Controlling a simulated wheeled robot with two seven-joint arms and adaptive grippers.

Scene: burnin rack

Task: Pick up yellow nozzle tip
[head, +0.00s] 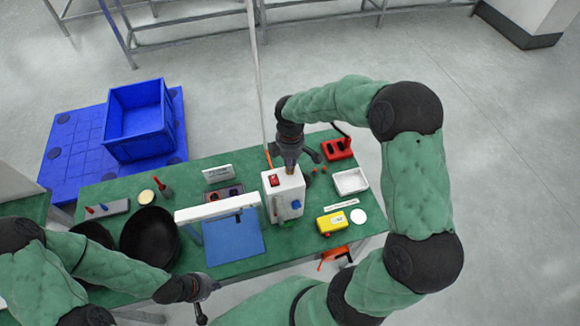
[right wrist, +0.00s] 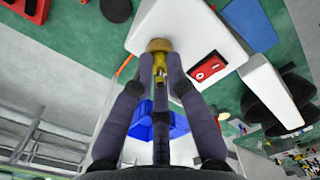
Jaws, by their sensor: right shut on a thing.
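The yellow nozzle tip (right wrist: 161,76) is between the fingers of my right gripper (right wrist: 160,68), at the edge of the white box (right wrist: 170,15) in the right wrist view. A tan round end (right wrist: 158,45) shows just beyond the fingertips; I cannot tell whether it touches the box. The tip is mostly hidden there. My left gripper (head: 205,298) is empty near the table's front edge, its fingers apart.
A yellow case (head: 332,222), white tray (head: 350,181) and red block (head: 337,149) are at the right. A black bowl (head: 149,237) stands at the left. A blue crate (head: 138,125) is beyond the table (head: 190,178).

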